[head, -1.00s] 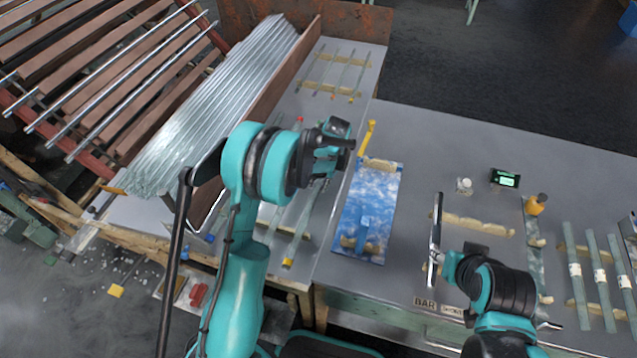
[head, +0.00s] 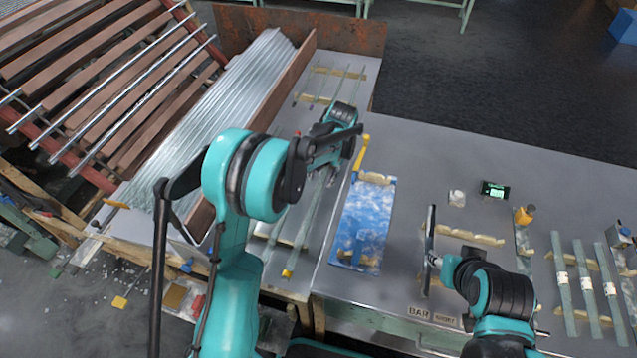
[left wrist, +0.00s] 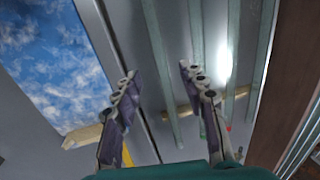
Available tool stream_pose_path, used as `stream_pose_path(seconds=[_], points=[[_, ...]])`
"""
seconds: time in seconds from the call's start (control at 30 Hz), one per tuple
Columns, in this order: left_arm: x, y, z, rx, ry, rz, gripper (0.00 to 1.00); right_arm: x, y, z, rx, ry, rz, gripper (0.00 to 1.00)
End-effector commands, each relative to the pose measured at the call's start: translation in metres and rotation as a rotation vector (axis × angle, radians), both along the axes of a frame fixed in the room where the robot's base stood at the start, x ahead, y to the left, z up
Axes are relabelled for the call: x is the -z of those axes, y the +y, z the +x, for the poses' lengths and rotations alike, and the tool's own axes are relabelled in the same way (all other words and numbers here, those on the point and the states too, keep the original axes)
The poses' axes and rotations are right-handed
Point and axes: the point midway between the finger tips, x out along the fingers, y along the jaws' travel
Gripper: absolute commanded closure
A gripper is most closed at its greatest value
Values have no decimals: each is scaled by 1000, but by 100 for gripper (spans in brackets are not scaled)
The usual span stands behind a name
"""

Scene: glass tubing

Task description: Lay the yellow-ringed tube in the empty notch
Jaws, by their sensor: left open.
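A glass tube with a yellow ring (head: 287,273) at its near end lies on the left part of the table, beside other tubes. My left gripper (left wrist: 157,80) is open. In the left wrist view it is above the tubes, and one glass tube (left wrist: 160,72) runs through the gap between its fingertips. I see no tube held, and no yellow ring shows clearly there. In the head view my left gripper (head: 330,150) hides part of the tubes. The notched rest (left wrist: 208,103) crosses under the tubes; I cannot tell which notch is empty. My right gripper (head: 430,245) is seen edge-on.
A blue mottled board (head: 365,212) lies right of the tubes. A brown wall (head: 285,85) and a stack of shiny tubing stand left.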

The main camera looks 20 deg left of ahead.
Motion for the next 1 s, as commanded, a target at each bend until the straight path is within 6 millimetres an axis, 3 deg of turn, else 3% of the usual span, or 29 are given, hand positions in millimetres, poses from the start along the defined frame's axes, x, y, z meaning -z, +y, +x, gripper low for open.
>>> stream_pose_path(seconds=[0.23, 0.37, 0.5, 0.7, 0.87, 1.0], points=[[-27, -3, -5, 2, -13, -5, 58, -6, 0, 0, 0, 0, 0, 60], [-58, 3, -25, 7, -64, -28, 58, -5, 0, 0, 0, 0, 0, 60], [-102, 10, -64, 17, -157, -68, 58, -5, 0, 0, 0, 0, 0, 60], [-144, 17, -130, 27, -303, -122, 58, -5, 0, 0, 0, 0, 0, 60], [-155, 21, -185, 31, -421, -158, 58, -5, 0, 0, 0, 0, 0, 60], [-151, 22, -224, 30, -516, -182, 58, -5, 0, 0, 0, 0, 0, 60]])
